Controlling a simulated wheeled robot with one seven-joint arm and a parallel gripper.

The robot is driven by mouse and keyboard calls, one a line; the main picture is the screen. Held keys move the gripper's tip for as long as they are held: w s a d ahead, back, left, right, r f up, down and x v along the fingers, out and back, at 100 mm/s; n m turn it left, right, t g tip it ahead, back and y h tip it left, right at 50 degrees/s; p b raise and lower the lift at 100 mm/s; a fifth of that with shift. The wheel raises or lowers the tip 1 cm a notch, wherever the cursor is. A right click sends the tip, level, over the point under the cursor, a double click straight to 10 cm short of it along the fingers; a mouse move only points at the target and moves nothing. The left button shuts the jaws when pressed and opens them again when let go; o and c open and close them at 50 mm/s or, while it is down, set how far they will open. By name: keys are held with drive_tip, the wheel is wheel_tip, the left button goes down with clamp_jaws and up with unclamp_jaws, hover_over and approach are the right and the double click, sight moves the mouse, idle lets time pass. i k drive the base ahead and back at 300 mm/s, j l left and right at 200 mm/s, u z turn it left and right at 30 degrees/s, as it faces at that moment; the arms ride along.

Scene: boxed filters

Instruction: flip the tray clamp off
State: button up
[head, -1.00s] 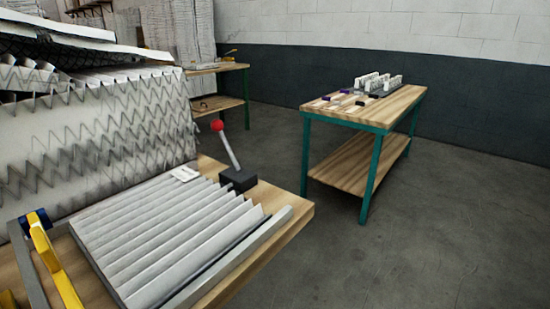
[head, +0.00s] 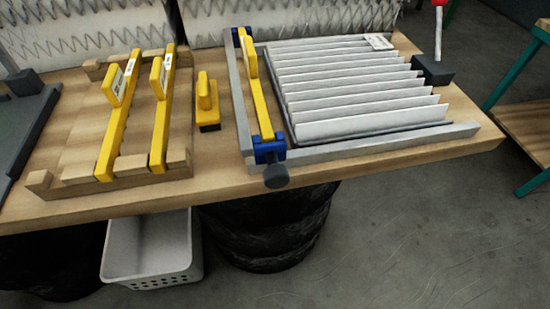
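A lever with a red knob (head: 440,3) stands on a dark block (head: 433,71) at the right end of the bench, beside the tray's far right corner; it looks like the tray clamp. Its grey rod (head: 438,35) stands up from the block, and the knob is cut by the top edge of the picture. The grey-framed tray (head: 400,143) holds a pleated white filter (head: 350,90) with a small white label (head: 379,41) at its far right corner. My gripper is not in view.
A yellow bar with blue ends (head: 260,95) lies along the tray's left side. Left of it are a yellow-handled tool (head: 207,98) and a wooden rack (head: 70,172) with two yellow bars. A white bin (head: 150,250) and black bundles (head: 270,235) are below the bench (head: 350,168).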

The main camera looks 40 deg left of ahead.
sight(439, 5)
drive_tip(key=i+l+u, duration=0.25)
drive_tip(key=i+l, duration=0.15)
drive_tip(key=i, duration=0.55)
drive_tip(key=i+l+u, duration=0.25)
drive_tip(key=i+l, duration=0.3)
drive_tip(key=i, duration=0.4)
drive_tip(key=i+l+u, duration=0.25)
drive_tip(key=i+l, duration=0.5)
drive_tip(key=i, duration=0.15)
